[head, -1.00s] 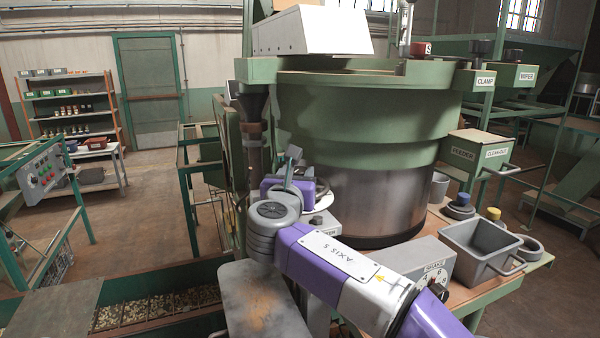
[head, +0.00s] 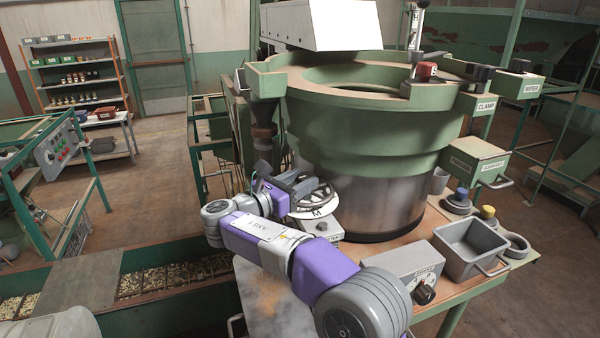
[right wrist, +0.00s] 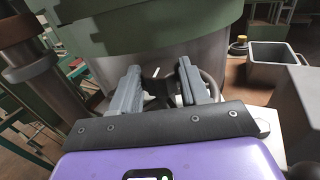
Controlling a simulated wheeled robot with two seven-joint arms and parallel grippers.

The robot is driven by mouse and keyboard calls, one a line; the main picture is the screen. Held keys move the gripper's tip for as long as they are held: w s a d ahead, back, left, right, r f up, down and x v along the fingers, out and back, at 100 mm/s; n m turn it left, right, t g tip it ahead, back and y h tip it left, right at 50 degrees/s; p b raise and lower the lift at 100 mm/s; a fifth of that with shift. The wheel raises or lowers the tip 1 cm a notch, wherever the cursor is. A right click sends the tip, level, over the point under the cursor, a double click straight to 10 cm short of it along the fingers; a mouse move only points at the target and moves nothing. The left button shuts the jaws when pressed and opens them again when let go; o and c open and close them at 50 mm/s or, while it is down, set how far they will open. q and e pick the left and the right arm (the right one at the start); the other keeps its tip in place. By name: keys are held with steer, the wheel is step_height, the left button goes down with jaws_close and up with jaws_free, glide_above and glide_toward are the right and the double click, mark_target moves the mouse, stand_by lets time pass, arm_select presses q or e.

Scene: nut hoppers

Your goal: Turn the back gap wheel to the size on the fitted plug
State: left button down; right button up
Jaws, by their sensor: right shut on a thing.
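A dark handwheel with a white dial (head: 322,212) stands low at the front of the green and steel bowl. The dial shows the letter M on its near side. My right gripper (head: 296,186) is at this wheel, its two grey fingers closed on part of it. In the right wrist view the fingers (right wrist: 158,88) sit on both sides of a piece of the wheel, and its dark rim (right wrist: 212,86) shows beside them. A red plug (head: 427,70) on the bowl's top rim bears a white mark that looks like S. My left gripper is out of view.
A grey box with a black knob (head: 424,294) stands at the bench's front. Right of it are a grey bin (head: 470,243) and loose grey plugs with blue (head: 462,194) and yellow (head: 488,211) tops. A dark funnel pipe (head: 264,135) is close left of the wheel.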

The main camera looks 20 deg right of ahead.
steer(key=shift+f, duration=0.1)
stand_by(0.3)
steer(key=o, duration=1.1)
steer(key=shift+c, duration=0.2)
steer(key=v, duration=0.7)
steer(key=shift+a, duration=0.25)
